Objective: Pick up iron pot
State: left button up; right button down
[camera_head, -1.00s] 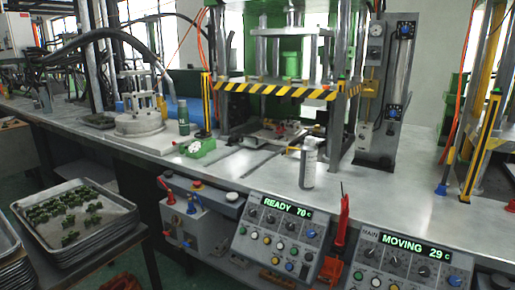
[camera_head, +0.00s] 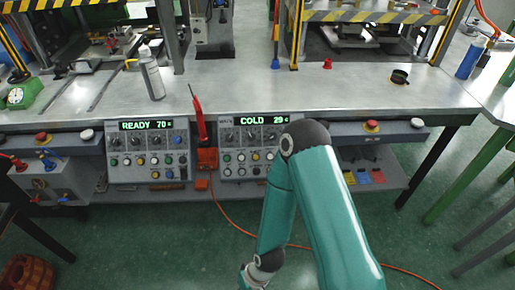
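A small dark round pot (camera_head: 400,77), which looks like the iron pot, stands on the right part of the grey metal workbench (camera_head: 350,95), back from its front edge. One of my teal arms reaches up from the bottom and bends at a dark elbow in front of the bench. Its wrist hangs down at the bottom edge, below bench height and well away from the pot. Neither gripper shows.
Control panels (camera_head: 150,150) line the bench front. Striped press frames stand behind. A blue cylinder (camera_head: 470,60) is at the far right. The bench around the pot is clear.

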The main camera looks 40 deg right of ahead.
aim_at(402, 80)
jog(key=u, duration=1.3)
jog(key=i, duration=0.15)
jog(key=z, duration=3)
jog(key=k, duration=1)
jog(key=z, duration=0.4)
jog(key=i, duration=1)
